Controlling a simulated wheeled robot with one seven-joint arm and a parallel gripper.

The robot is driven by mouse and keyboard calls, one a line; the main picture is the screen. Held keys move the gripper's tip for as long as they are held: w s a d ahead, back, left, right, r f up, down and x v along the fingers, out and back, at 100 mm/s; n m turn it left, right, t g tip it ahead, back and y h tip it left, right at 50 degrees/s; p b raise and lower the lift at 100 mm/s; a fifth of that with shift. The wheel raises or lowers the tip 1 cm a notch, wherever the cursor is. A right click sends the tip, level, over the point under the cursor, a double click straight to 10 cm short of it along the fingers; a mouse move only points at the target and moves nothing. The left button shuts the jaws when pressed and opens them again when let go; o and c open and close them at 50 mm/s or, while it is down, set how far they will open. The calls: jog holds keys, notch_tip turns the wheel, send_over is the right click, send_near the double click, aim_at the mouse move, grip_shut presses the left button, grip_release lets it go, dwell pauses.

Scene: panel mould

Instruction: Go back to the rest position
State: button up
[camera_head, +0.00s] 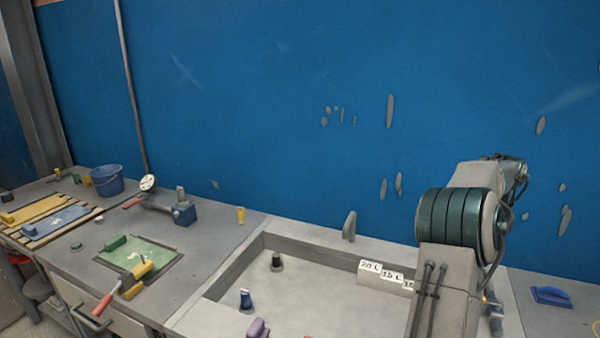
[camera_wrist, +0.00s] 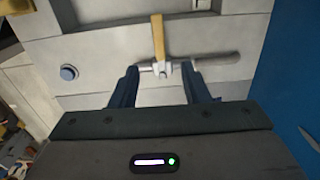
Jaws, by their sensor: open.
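My gripper (camera_wrist: 160,74) shows in the wrist view with its two dark blue fingers spread apart. A tan upright bar (camera_wrist: 158,35) and a grey crossbar with a rounded end (camera_wrist: 220,60) meet at a small pale hub in line with the gap between the fingertips. I cannot tell how far beyond the tips they are. Nothing is clearly held. In the head view my arm rises at the right, in front of the blue wall, and I cannot make out the gripper there.
A shallow grey mould (camera_head: 340,235) has small knobbed pieces inside and number labels (camera_head: 381,272) on its edge. The left bench holds a blue bucket (camera_head: 106,180), a blue vise (camera_head: 184,213), a green plate (camera_head: 138,259) and a red-handled tool (camera_head: 103,305). A blue float (camera_head: 551,296) lies at right.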

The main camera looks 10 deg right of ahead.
jog(key=s+a+r+n+t, duration=0.1)
jog(key=a+r+n, duration=0.35)
jog(key=a, duration=0.85)
jog(key=a+r+n+t, duration=0.1)
jog(key=a+n, duration=0.7)
jog(key=a, duration=0.5)
jog(key=s+a+f+n, duration=0.2)
jog(key=s+a+n, duration=0.4)
jog(key=a, duration=0.3)
jog(key=s+a+f+n+t, duration=0.1)
jog(key=s+a+f+n, duration=0.2)
jog(key=s+a+n, duration=0.4)
jog(key=s+a, duration=0.2)
jog(key=a, duration=0.1)
jog(key=shift+a+f, duration=0.15)
jog(key=shift+f, duration=0.15)
